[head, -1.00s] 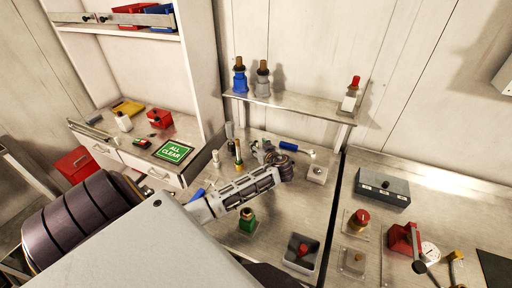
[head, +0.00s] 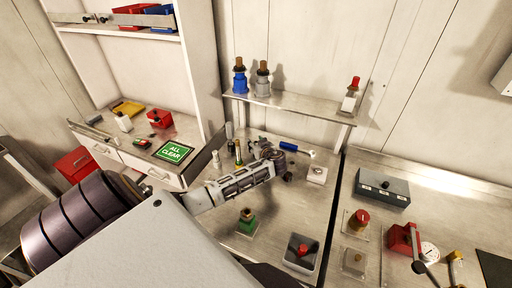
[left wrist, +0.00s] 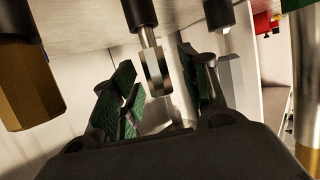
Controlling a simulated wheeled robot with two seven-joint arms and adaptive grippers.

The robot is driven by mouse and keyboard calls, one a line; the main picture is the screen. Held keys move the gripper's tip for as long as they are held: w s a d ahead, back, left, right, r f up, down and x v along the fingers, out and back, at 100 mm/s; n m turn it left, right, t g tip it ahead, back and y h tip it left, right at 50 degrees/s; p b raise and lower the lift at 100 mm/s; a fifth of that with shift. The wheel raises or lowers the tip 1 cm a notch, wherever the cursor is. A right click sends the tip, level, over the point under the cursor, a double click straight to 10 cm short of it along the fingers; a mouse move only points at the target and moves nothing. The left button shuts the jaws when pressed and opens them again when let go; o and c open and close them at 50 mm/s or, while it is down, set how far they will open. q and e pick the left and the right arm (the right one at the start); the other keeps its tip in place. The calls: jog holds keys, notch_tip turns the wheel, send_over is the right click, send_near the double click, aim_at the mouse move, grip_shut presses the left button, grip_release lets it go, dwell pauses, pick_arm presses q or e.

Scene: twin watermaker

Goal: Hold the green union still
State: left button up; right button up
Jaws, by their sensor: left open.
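The green union (head: 247,224) stands on a small light plate on the middle bench, with a brown-topped fitting on it. My left gripper (head: 278,164) is above the bench, farther back and to the right of the union, apart from it. In the left wrist view its two green-padded fingers (left wrist: 158,92) are spread open. A grey hexagonal metal piece (left wrist: 155,70) shows between or beyond them; I cannot tell whether they touch it. I cannot make out the green union in that view. My right gripper is not in view.
A blue-handled tool (head: 292,147) and a small white block (head: 317,175) lie behind and right of the gripper. A shelf (head: 290,106) holds bottle-like fittings. A brass hexagonal piece (left wrist: 28,85) looms close in the wrist view.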

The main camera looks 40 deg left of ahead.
pick_arm(q)
jog(key=shift+c, duration=0.4)
grip_shut()
jog(key=shift+r, duration=0.7)
notch_tip(320, 180, up, 9)
jog(key=shift+f+b, duration=0.2)
jog(key=shift+b, duration=0.9)
